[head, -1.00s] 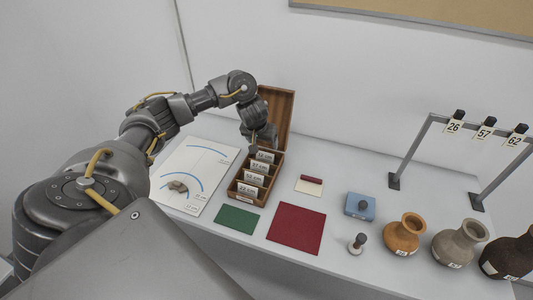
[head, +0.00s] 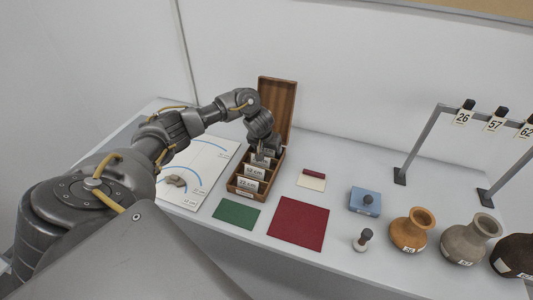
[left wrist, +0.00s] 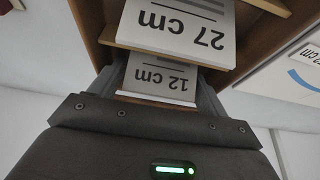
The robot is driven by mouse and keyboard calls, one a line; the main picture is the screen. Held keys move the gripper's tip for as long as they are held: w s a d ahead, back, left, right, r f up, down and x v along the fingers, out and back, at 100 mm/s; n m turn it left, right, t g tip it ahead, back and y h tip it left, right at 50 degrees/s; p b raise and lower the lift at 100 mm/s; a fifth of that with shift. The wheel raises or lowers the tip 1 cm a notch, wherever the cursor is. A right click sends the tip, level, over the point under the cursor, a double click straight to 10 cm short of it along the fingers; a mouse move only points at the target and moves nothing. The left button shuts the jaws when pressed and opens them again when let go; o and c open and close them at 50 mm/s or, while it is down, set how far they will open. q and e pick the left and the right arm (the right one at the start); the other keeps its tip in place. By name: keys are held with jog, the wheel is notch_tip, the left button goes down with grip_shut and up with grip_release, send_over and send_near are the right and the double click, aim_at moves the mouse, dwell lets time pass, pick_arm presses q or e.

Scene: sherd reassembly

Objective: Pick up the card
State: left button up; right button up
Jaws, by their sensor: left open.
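The open wooden card box (head: 233,185) stands at the back of the table with its lid raised. It holds several upright white cards in separate slots. My left gripper (head: 261,155) points down into the box's rear part and is open. In the left wrist view, a card marked 12 cm (left wrist: 160,78) lies between the open fingers (left wrist: 155,98), upside down in the picture. A card marked 27 cm (left wrist: 178,28) stands just beyond it. A front card (head: 248,182) appears to read 22 cm. The gripper hides the rear cards in the head view. My right gripper is out of view.
A white chart sheet (head: 208,160) with blue arcs and a brown sherd (head: 176,181) lies left of the box. A green mat (head: 237,213), red mat (head: 298,224), blue block (head: 364,201), stamp (head: 363,240) and several vases (head: 411,230) lie to the front and right.

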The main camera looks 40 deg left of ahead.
pick_arm(q)
jog(key=shift+c, duration=0.2)
jog(key=c, duration=0.7)
jog(key=shift+r, duration=0.1)
